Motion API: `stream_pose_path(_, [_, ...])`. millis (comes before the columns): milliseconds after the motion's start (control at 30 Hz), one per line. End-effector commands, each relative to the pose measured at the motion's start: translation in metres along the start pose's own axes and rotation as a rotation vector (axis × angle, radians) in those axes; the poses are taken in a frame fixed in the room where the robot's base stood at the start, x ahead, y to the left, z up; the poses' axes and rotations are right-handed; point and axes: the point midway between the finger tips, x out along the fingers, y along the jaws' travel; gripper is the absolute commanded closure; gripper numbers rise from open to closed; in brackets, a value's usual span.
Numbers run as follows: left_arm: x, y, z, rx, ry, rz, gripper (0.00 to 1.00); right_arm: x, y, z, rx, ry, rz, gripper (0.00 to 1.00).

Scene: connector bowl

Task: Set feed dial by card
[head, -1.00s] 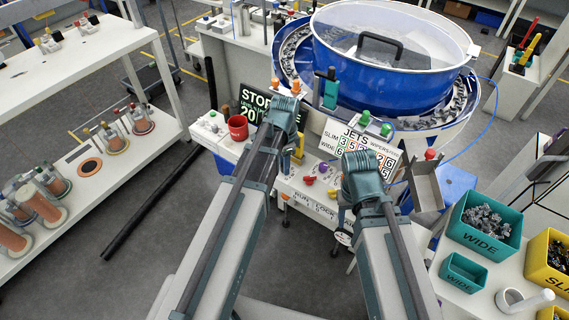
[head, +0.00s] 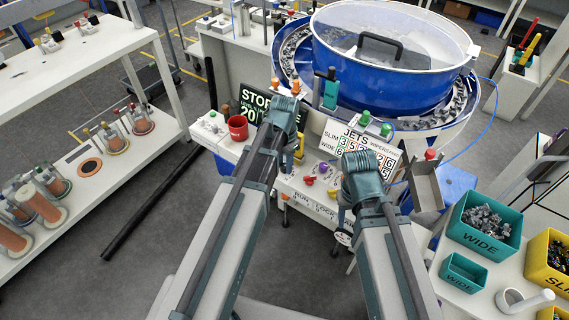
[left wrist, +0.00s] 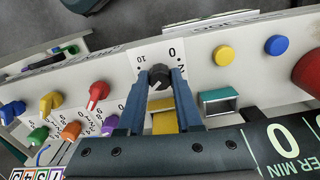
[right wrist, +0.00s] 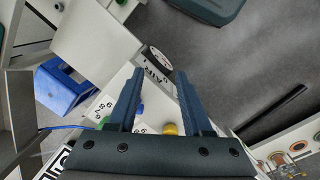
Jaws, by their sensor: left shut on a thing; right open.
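In the left wrist view a dark round dial knob (left wrist: 158,77) sits on a white plate marked 0 and 10. My left gripper (left wrist: 159,74) is shut on this knob, one finger on each side. In the head view my left gripper (head: 284,112) is over the white panel and its arm hides the dial. The white card (head: 358,148) headed JETS and WIPERS has SLIM and WIDE rows of coloured numbers, partly covered by my right arm. A dark STOP sign (head: 256,103) is partly hidden. My right gripper (right wrist: 160,76) is open and empty.
The blue bowl (head: 385,75) stands behind the panel. Coloured knobs (left wrist: 97,92) and round yellow and blue buttons (left wrist: 224,55) flank the dial. Teal WIDE bins (head: 490,245) and a yellow bin (head: 545,265) are at right.

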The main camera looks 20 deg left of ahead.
Motion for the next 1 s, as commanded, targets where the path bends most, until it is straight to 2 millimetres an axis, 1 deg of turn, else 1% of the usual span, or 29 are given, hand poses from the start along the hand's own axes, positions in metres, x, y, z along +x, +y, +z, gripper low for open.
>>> stream_pose_path(600, [0.0001,0.0000,0.0001,-0.574,0.000,0.000,1.00,0.0001,0.0000,0.0000,0.000,0.000,0.000,0.50])
stream_pose_path(800, [0.0001,0.0001,0.0001,-0.722,0.000,0.000,1.00,0.0001,0.0000,0.0000,0.000,0.000,0.000,0.50])
stream_pose_path(1000, [0.0001,0.0001,0.0001,-0.829,0.000,0.000,1.00,0.0001,0.0000,0.0000,0.000,0.000,0.000,0.50])
